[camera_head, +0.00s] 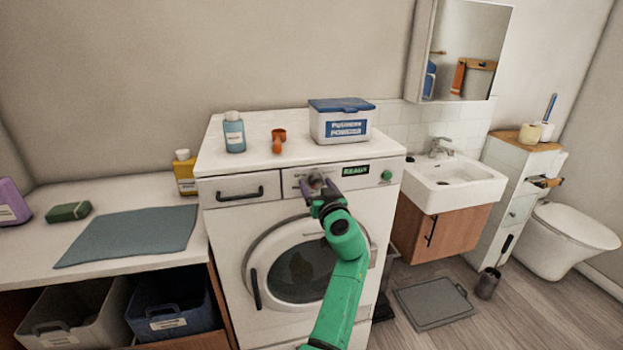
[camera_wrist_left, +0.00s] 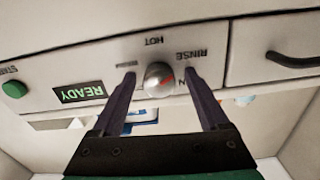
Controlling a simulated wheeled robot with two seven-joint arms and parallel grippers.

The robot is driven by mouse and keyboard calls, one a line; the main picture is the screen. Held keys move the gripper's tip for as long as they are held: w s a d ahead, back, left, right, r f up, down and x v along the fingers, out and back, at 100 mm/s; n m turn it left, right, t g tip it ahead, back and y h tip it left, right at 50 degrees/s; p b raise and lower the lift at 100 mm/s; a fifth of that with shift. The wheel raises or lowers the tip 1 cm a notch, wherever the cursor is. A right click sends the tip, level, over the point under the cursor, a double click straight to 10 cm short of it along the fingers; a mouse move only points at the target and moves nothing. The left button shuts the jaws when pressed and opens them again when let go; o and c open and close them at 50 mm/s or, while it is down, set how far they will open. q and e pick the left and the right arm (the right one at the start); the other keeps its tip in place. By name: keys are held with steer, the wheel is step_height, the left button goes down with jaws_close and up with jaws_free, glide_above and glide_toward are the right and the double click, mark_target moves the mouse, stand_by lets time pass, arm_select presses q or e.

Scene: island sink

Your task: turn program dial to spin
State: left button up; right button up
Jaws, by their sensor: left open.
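In the head view the dial (camera_head: 316,181) is partly hidden by my gripper. My left gripper (camera_wrist_left: 161,84) is open, with one dark finger on each side of the dial; small gaps show between the fingers and the knob. In the head view my left gripper (camera_head: 320,190) is at the panel. The wrist view is upside down. Labels HOT and RINSE are readable around the dial; another ending in N is partly covered by a finger. My right gripper is not in view.
The panel has a READY display (camera_head: 355,170) and a green start button (camera_head: 387,176). A detergent drawer (camera_head: 240,188) with a dark handle lies left of the dial.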

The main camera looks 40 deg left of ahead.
arm_select(q)
steer(key=shift+s+d+r, duration=0.15)
steer(key=shift+d+r, duration=0.05)
steer(key=shift+d, duration=0.2)
steer(key=shift+d+r, duration=0.1)
steer(key=c, duration=0.5)
steer(key=shift+s, duration=0.1)
jaws_close()
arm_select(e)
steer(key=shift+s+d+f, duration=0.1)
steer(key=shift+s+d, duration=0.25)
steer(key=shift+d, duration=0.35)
